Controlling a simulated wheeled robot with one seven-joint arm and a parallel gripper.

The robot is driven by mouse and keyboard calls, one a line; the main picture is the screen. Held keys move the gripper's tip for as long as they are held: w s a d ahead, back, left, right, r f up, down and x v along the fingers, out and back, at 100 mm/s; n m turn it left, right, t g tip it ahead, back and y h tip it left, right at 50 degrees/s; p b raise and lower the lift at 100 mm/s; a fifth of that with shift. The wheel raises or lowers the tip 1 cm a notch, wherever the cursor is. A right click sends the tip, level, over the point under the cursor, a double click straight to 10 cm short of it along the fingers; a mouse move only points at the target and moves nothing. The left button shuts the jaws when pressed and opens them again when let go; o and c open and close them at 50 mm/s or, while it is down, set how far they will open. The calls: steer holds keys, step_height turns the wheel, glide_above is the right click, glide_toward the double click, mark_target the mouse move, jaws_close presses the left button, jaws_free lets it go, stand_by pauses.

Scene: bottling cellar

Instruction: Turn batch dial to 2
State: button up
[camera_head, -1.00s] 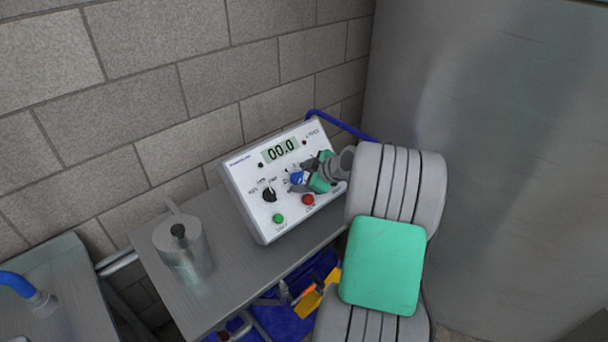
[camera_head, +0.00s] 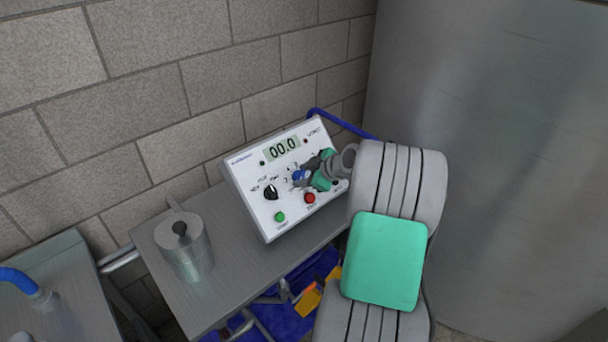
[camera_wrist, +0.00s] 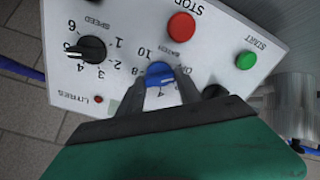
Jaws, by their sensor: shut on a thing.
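The white control panel (camera_head: 250,205) stands tilted on the grey bench, with its display reading 00.0. The blue batch dial (camera_wrist: 158,72) sits on its face between the black speed dial (camera_wrist: 92,49) and another black knob (camera_wrist: 214,91). In the head view the batch dial (camera_head: 299,175) is partly covered by my gripper. My gripper (camera_wrist: 162,82) is shut on the batch dial, one finger on each side of it. Numbers such as 10 and 8 show around the dial. The fingers hide part of the scale, and I cannot tell which number the dial points to.
A red stop button (camera_wrist: 181,26) and a green start button (camera_wrist: 245,60) are close to my gripper on the panel. A metal canister (camera_head: 186,252) stands on the bench (camera_head: 235,265) at left. A brick wall (camera_head: 150,90) is behind; a large metal surface (camera_head: 480,120) is at right.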

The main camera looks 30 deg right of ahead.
steer(key=shift+d+m, duration=0.1)
steer(key=shift+m, duration=0.2)
steer(key=m+b, duration=0.2)
steer(key=m, duration=0.2)
steer(key=shift+h, duration=0.3)
steer(key=m, duration=0.5)
steer(key=shift+r, duration=0.1)
steer(key=shift+m, duration=0.4)
steer(key=o, duration=1.4)
steer(key=b+v, duration=0.1)
steer(key=v, duration=0.6)
steer(key=shift+s+r, duration=0.2)
steer(key=shift+s, duration=0.15)
